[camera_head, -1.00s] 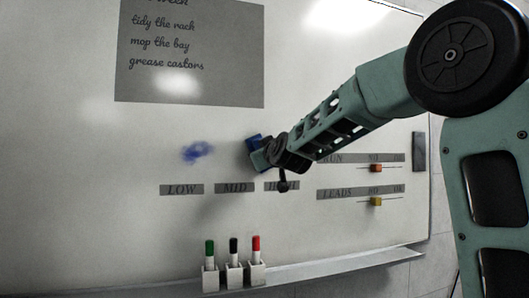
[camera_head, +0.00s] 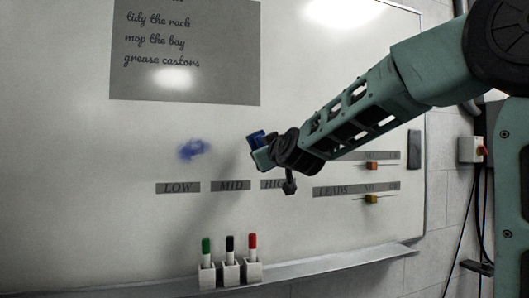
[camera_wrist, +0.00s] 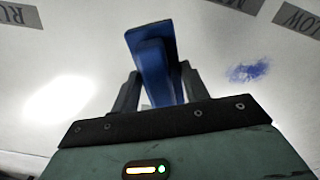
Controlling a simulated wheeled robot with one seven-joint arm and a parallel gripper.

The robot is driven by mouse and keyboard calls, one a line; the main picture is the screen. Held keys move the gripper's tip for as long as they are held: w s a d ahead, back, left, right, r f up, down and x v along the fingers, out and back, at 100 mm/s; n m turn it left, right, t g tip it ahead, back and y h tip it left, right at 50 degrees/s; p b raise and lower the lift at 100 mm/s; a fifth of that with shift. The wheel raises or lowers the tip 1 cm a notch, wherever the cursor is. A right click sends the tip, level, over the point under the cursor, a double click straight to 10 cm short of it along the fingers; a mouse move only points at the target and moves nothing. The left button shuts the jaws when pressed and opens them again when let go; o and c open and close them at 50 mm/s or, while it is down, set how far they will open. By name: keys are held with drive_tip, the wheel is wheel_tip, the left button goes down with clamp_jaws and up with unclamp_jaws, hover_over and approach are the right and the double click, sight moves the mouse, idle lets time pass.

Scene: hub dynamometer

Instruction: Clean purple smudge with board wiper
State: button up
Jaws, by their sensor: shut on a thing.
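The purple smudge (camera_head: 193,149) shows as a blue-violet smear on the whiteboard (camera_head: 60,150), above the LOW label. It also shows in the wrist view (camera_wrist: 248,71), to the right of my gripper. My gripper (camera_wrist: 155,88) is shut on the blue board wiper (camera_wrist: 150,52), which sticks up between the fingers. In the head view the wiper (camera_head: 257,137) is a small blue block at the end of my arm, to the right of the smudge and apart from it. Whether the wiper touches the board cannot be told. My arm hides part of the board labels.
Green, black and red markers stand in white holders (camera_head: 230,272) on the ledge (camera_head: 330,262) below. Two sliders, red (camera_head: 372,166) and orange (camera_head: 371,199), sit on the board at right. A grey notice (camera_head: 186,75) is above the smudge. The board around the smudge is clear.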

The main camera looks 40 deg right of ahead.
drive_tip(key=v, duration=0.3)
idle(0.5)
